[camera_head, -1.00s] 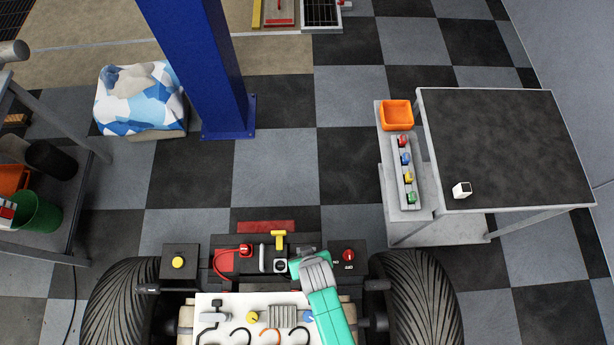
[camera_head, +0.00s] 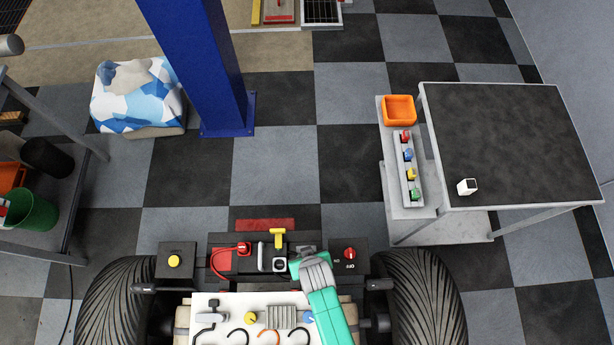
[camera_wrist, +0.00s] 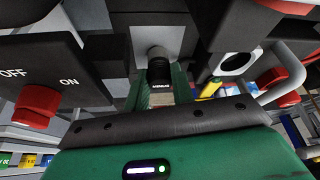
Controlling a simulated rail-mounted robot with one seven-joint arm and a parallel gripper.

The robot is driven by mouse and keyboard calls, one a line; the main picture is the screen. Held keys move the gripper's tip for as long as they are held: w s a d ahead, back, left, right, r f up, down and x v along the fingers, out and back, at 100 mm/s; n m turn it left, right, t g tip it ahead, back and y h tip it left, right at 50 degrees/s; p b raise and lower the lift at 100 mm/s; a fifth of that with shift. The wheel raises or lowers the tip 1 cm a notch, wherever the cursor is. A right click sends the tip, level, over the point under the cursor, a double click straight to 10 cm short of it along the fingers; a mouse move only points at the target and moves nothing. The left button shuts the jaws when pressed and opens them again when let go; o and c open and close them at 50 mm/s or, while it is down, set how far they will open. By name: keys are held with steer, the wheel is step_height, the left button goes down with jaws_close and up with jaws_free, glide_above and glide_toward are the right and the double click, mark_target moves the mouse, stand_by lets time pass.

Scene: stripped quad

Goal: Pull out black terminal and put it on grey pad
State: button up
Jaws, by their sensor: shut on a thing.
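The black terminal (camera_wrist: 160,72) shows in the wrist view as a short dark cylinder with small white lettering. I cannot tell for certain which surface is the grey pad.
A red OFF/ON switch (camera_head: 350,254) is close right of my gripper. A yellow handle (camera_head: 278,238), a white-rimmed round socket (camera_head: 280,265) and a red terminal with cable (camera_head: 243,249) are close left. A bench (camera_head: 510,130) stands farther right.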

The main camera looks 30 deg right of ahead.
steer(key=shift+f, duration=0.3)
steer(key=o, duration=1.1)
steer(key=shift+a, duration=0.1)
steer(key=p+v, duration=0.2)
steer(key=v, duration=0.5)
steer(key=shift+s+r, duration=0.15)
steer(key=shift+r, duration=0.2)
